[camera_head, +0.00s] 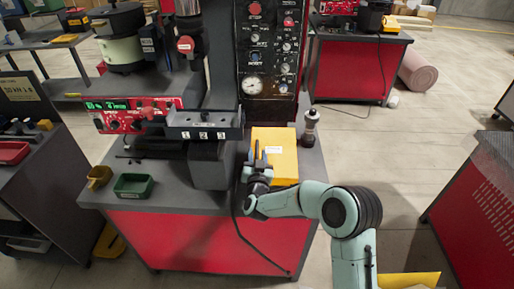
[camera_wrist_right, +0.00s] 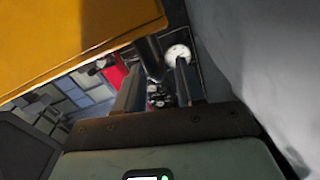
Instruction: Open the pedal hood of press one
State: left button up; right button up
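A yellow box-like cover with a white label (camera_head: 282,147), which I take to be the pedal hood, sits on the dark grey bench right of the press (camera_head: 207,165). It looks closed; no gap or hinge is visible. My right gripper (camera_head: 260,152) is at the cover's left side, between it and the press's grey block, fingers pointing away from me. In the right wrist view the fingers (camera_wrist_right: 158,88) are apart with nothing held between them. The yellow cover (camera_wrist_right: 70,35) fills the upper left there; I cannot tell whether they touch. My left gripper is not in view.
A black control panel with a gauge (camera_head: 253,86) stands behind the cover. A black cable (camera_head: 252,245) hangs down the bench front. Green (camera_head: 133,186) and ochre (camera_head: 99,177) bins sit at the bench's left.

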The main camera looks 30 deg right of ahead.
jog(key=shift+x, duration=1.6)
grip_shut()
